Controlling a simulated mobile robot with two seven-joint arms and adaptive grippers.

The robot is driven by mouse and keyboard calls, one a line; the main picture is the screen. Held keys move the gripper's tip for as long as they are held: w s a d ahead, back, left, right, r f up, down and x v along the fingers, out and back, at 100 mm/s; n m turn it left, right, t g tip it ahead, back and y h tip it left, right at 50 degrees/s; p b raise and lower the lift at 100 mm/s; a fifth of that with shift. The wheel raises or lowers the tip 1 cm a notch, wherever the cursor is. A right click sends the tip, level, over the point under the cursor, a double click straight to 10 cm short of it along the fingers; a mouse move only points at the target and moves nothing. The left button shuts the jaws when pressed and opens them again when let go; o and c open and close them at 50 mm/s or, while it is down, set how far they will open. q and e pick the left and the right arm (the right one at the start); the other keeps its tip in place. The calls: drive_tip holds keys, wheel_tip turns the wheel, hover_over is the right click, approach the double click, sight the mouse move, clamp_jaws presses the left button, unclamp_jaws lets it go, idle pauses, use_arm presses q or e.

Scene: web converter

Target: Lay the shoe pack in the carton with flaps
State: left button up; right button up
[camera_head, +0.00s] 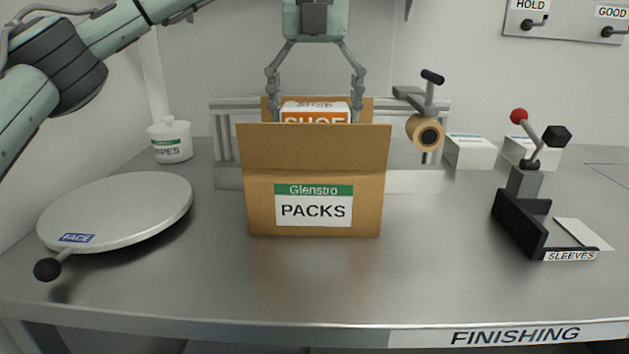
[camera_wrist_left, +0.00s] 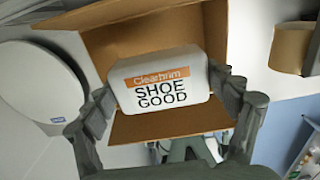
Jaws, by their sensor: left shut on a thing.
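The brown carton with flaps (camera_head: 262,212) stands mid-bench with a "PACKS" label on its front. Its front flap (camera_head: 315,148) stands up and its back flap (camera_head: 368,106) shows behind. The white shoe pack (camera_head: 316,107) with an orange band is behind the front flap, its lower part hidden. In the left wrist view the pack (camera_wrist_left: 160,85) lies between the flaps of the carton (camera_wrist_left: 88,43). My left gripper (camera_head: 314,97) comes from above, shut on the pack, with a finger at each end. I cannot tell if the pack touches the carton floor. My right gripper is out of view.
A round plate marked "FACE" (camera_head: 120,208) and a wipes tub (camera_head: 171,142) are at left. A rail (camera_head: 228,178) and a tape roll (camera_head: 424,132) are behind the carton. White boxes (camera_head: 470,153) and a black lever stand (camera_head: 520,222) are at right. The front bench is clear.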

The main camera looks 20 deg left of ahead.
use_arm(q)
wheel_tip(320, 180, down, 3)
drive_tip(key=shift+f, duration=2.25)
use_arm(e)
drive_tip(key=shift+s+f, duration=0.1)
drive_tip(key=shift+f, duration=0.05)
use_arm(q)
drive_tip(key=shift+f, duration=0.4)
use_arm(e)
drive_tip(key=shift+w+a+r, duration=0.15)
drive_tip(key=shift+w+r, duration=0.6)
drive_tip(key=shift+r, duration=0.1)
use_arm(q)
drive_tip(key=shift+f+b, duration=0.15)
drive_tip(key=shift+b, duration=0.15)
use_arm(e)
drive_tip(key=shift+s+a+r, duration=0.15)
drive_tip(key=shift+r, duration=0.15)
